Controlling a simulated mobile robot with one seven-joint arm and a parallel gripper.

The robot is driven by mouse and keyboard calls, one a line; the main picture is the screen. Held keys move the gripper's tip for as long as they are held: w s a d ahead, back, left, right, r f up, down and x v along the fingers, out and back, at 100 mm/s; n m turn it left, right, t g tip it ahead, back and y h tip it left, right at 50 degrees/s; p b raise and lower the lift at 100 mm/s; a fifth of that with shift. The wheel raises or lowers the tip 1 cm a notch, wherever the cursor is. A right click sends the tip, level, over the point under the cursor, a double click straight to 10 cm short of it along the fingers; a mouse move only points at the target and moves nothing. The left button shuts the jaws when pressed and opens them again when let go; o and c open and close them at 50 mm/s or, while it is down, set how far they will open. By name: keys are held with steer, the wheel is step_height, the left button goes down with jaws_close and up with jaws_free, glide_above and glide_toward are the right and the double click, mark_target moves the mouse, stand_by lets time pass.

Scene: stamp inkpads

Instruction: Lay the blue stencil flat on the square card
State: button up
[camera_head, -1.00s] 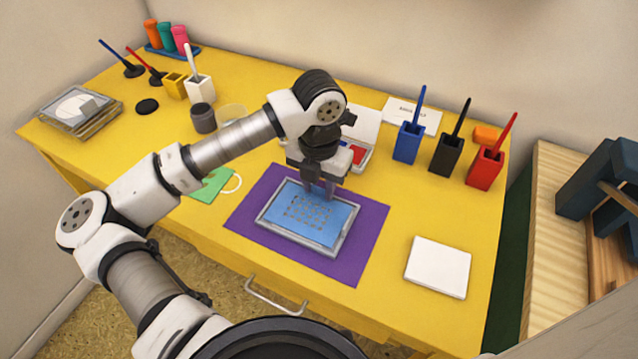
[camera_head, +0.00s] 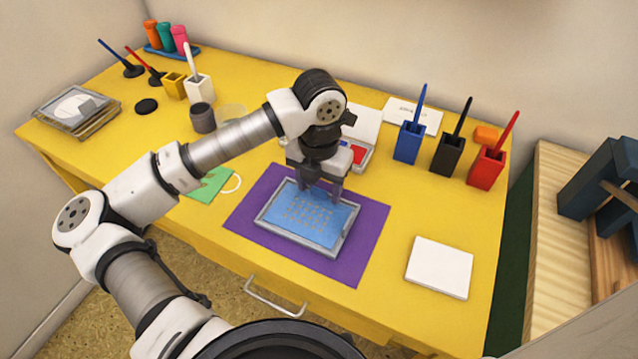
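The blue stencil (camera_head: 305,222), a flat sheet with rows of small cut-outs, lies in a grey-rimmed tray (camera_head: 293,239) on a purple mat (camera_head: 357,261). It looks flat, and I cannot see what is under it. My gripper (camera_head: 321,192) points down over the stencil's far edge, with its two fingers spread apart and nothing visible between them. I cannot tell if the fingertips touch the stencil. A thick white square piece (camera_head: 439,267) lies on the table right of the mat; I cannot tell whether it is the square card.
Behind the mat is an open white box with a red pad (camera_head: 358,154). Blue (camera_head: 408,142), black (camera_head: 447,155) and red (camera_head: 487,167) holders with sticks stand at the back right. A green piece (camera_head: 211,184) lies left of the mat.

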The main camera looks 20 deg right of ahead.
step_height(320, 180, up, 14)
steer(key=shift+b, duration=0.35)
stand_by(0.4)
steer(key=shift+f, duration=0.1)
